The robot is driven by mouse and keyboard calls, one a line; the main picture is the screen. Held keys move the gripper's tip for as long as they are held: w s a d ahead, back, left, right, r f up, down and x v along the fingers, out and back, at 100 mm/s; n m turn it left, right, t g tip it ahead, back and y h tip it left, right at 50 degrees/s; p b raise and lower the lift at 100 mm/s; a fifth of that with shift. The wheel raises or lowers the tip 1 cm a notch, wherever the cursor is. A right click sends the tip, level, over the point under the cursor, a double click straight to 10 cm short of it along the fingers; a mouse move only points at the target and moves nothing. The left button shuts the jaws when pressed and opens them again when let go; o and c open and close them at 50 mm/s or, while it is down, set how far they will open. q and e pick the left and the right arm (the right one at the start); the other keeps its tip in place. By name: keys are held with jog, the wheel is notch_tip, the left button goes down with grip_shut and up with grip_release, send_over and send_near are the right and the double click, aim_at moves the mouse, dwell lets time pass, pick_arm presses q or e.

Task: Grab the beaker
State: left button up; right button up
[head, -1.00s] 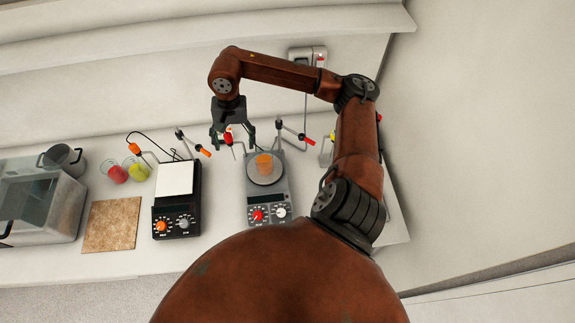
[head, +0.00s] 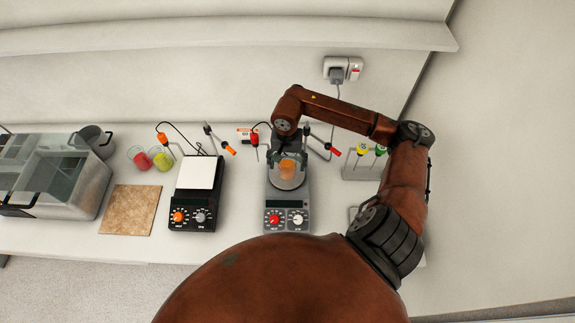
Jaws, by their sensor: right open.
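A small clear beaker with orange liquid (head: 287,170) stands upright on the round plate of the right-hand hotplate stirrer (head: 287,197). My right gripper (head: 287,156) reaches down from above at the beaker, its open fingers to the left and right of the beaker's upper part. I cannot tell whether they touch it. The gripper hides part of the beaker's rim. Two more beakers, one with red liquid (head: 142,160) and one with yellow-green liquid (head: 163,161), stand further left on the bench. My left gripper is not in view.
A stirrer with a white square top (head: 199,173) stands left of the beaker. Probe stands with orange and red clamps rise behind both stirrers. A brown board (head: 130,210) and a clear-walled bath (head: 92,190) are further left. A rack (head: 360,172) is at the right.

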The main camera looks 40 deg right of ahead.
jog(key=shift+f, duration=1.25)
jog(key=shift+c, duration=0.5)
jog(key=c, duration=1.2)
jog(key=shift+c, duration=0.8)
jog(key=shift+r, duration=0.15)
